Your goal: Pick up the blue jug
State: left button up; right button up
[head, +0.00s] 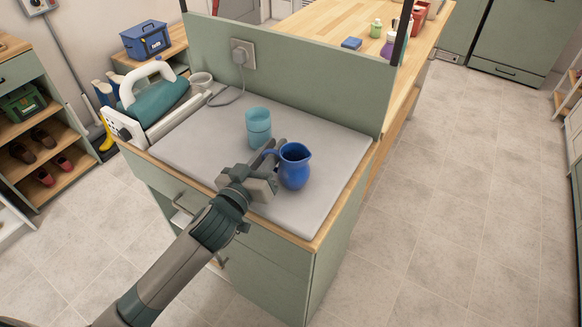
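The blue jug (295,167) stands upright on the grey top of the green cabinet, near its front right part. Its handle side faces left, towards my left gripper (269,160). My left arm comes in from the lower left, and the gripper's fingers are right at the jug's handle, overlapping it in the picture. I cannot tell whether the fingers are closed on the handle or still apart around it. My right gripper is out of view.
A teal cup (258,126) stands just behind the jug. A green back panel (310,85) bounds the grey top (310,208). The floor at right is clear.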

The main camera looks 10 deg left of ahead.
pick_arm(q)
grip_shut()
